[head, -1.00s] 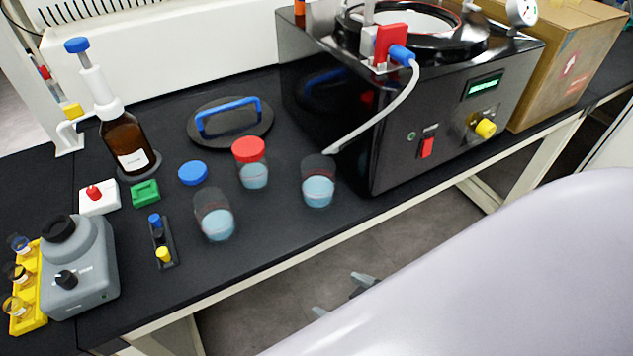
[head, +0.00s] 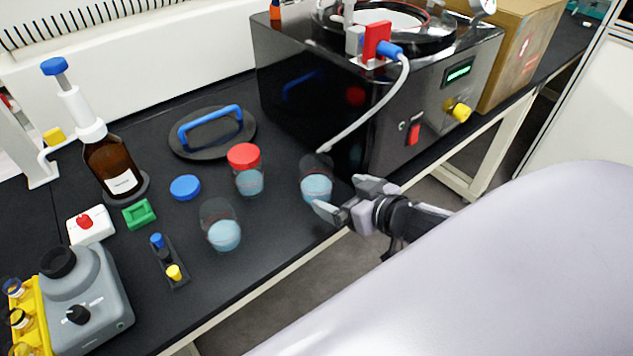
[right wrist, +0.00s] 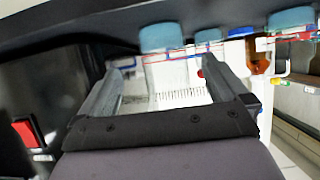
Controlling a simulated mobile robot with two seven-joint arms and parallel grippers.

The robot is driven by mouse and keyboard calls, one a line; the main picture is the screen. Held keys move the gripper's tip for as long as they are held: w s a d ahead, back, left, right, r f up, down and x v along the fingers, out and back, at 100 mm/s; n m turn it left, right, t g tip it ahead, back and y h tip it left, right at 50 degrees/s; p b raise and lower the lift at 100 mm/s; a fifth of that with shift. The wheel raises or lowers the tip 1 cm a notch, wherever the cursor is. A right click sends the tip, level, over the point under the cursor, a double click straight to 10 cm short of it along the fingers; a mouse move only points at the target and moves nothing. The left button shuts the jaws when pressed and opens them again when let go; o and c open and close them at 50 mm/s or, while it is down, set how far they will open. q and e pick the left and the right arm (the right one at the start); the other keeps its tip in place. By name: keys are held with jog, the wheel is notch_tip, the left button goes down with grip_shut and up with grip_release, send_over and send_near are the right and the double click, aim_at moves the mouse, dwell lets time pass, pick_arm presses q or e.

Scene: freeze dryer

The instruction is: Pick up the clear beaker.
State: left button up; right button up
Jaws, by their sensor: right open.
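Several clear beakers with light-blue contents stand on the black bench. The one nearest the black machine (head: 316,187) is uncapped. Another uncapped one (head: 223,235) stands to its left, and a red-capped one (head: 249,182) stands behind. My right gripper (head: 345,197) is open and empty at the bench's front edge, just right of the beaker nearest the machine, fingers pointing toward it. In the right wrist view, which looks upside down, a blue-filled beaker (right wrist: 160,37) lies ahead between the open fingers (right wrist: 163,68). My left gripper is not in view.
The black machine (head: 375,125), with a white hose (head: 378,112), stands close behind and right of the nearest beaker. A blue cap (head: 185,187), a blue-handled lid (head: 212,132) and a brown bottle (head: 112,165) lie or stand farther left.

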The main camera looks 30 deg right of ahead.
aim_at(328, 188)
jog(key=shift+a+r+x, duration=0.1)
jog(key=shift+a+x, duration=0.05)
jog(key=shift+x, duration=1.6)
jog(key=shift+a+r+x, duration=0.1)
jog(key=shift+r+x, duration=0.05)
jog(key=shift+x, duration=1.6)
jog(key=shift+w, duration=0.1)
jog(key=c, duration=1.2)
